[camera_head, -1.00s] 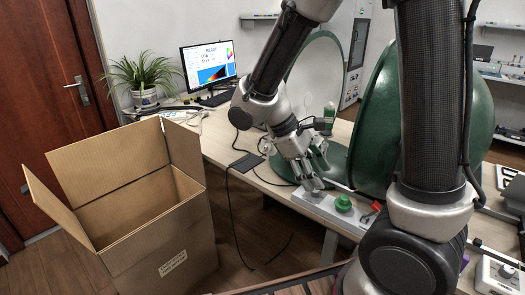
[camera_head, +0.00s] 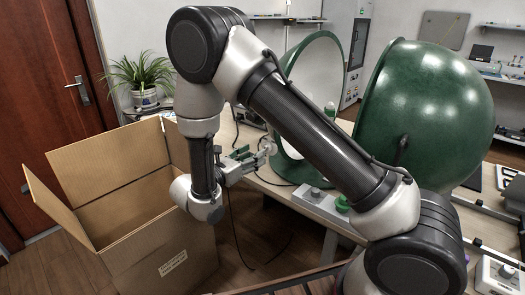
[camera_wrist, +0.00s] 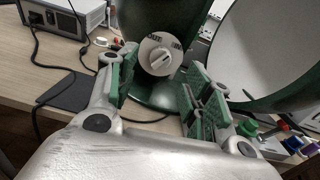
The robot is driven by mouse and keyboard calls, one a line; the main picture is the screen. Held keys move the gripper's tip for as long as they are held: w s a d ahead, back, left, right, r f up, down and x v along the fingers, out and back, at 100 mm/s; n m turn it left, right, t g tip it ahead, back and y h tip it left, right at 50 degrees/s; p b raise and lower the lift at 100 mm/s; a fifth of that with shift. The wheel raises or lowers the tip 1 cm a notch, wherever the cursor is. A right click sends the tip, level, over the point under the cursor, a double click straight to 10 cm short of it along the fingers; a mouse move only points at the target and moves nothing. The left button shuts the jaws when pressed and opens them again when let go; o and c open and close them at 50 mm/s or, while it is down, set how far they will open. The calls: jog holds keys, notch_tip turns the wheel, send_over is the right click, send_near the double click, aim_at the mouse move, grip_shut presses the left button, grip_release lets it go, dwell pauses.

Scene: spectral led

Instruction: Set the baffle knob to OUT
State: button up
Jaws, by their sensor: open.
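The baffle knob (camera_wrist: 160,57) is a white round dial with a raised pointer grip, on the dark green housing (camera_wrist: 150,18). In the head view my gripper (camera_head: 258,156) points right, toward the open green sphere's near side. I cannot clearly pick out the knob there.
A grey control box (camera_head: 313,197) with a green button (camera_head: 342,203) sits on the table's front edge. The open green hemisphere (camera_head: 425,115) stands to the right. A cardboard box (camera_head: 165,245) is on the floor at left. Cables lie on the table.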

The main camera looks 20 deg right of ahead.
jog(key=shift+x, duration=2.7)
grip_shut()
